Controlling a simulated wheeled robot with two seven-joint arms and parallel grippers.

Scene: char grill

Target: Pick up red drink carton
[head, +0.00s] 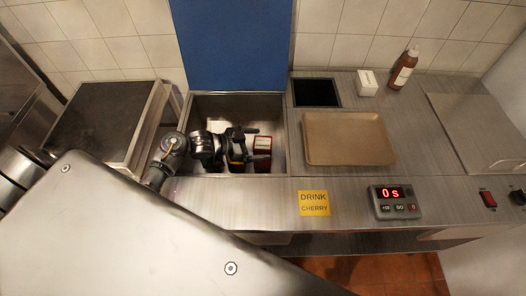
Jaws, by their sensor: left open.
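A red drink carton (262,144) with a pale top stands in the sunken metal bin (272,108), towards its right side. My left gripper (261,144) is over the bin, with its open fingers pointing right at the red carton. One finger is on the far side and the other shows close to the carton; whether they touch it I cannot tell. My right gripper is not in view.
A brown tray (347,140) lies on the counter right of the bin. A sauce bottle (403,70) and a white box (367,84) stand behind. A blue panel (232,45) rises behind the bin.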

